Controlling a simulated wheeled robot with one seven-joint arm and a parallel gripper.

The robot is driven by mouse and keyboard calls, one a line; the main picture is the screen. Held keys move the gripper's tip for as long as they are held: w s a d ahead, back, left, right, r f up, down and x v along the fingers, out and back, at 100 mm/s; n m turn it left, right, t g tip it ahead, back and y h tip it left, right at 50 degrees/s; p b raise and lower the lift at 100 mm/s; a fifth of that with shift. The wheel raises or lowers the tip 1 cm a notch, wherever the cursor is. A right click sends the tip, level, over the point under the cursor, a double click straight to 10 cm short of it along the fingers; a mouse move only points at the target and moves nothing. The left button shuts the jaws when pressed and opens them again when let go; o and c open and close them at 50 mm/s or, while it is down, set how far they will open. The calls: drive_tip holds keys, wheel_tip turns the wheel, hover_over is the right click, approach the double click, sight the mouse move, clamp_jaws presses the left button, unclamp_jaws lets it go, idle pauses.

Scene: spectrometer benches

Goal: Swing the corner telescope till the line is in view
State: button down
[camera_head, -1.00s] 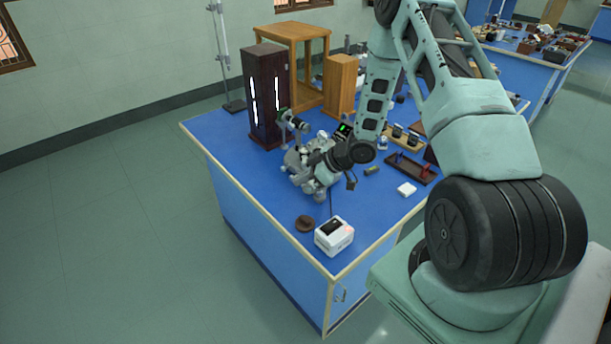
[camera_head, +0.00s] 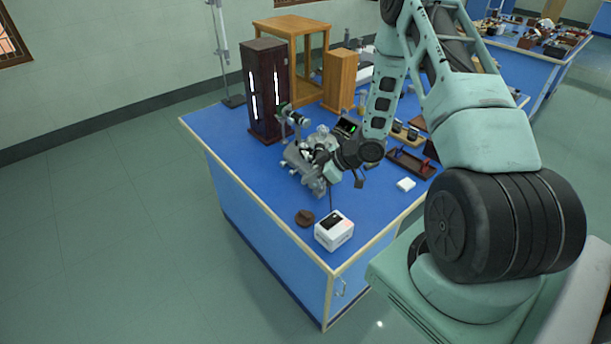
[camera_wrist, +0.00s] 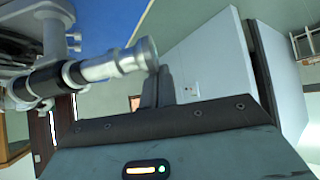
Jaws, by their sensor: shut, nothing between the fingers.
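The spectrometer (camera_head: 303,158), a grey metal instrument, stands on the blue bench top. In the wrist view its telescope (camera_wrist: 95,70), a black and silver tube, reaches in from the left with its silver end close beside my fingers. I cannot tell whether they touch. My gripper (camera_wrist: 165,86) is shut, with nothing between its dark fingers. In the head view my wrist and gripper hide part of the instrument's right side. The view through the eyepiece is not shown.
A dark lamp housing (camera_head: 265,92) with bright slits stands behind the spectrometer. A wooden box (camera_head: 340,80), a small display (camera_head: 347,127), a white box (camera_head: 334,231), a brown disc (camera_head: 305,218) and a wooden rack (camera_head: 410,163) surround it. The bench's front left is clear.

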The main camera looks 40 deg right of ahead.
wheel_tip(320, 180, up, 8)
drive_tip(key=s+d+b, duration=0.2)
drive_tip(key=s+d, duration=0.1)
drive_tip(key=s+d+f+b, duration=0.2)
drive_tip(key=s+d+b, duration=0.1)
drive_tip(key=s+d, duration=0.6)
drive_tip(key=p, duration=0.3)
approach(319, 186)
wheel_tip(319, 186, down, 4)
drive_tip(key=w, duration=0.1)
drive_tip(key=shift+w+a+f+n+g+p, duration=0.15)
drive_tip(key=shift+w+a+n+g+p, duration=0.25)
drive_tip(key=shift+w+a+p, duration=0.65)
drive_tip(key=shift+w, duration=0.35)
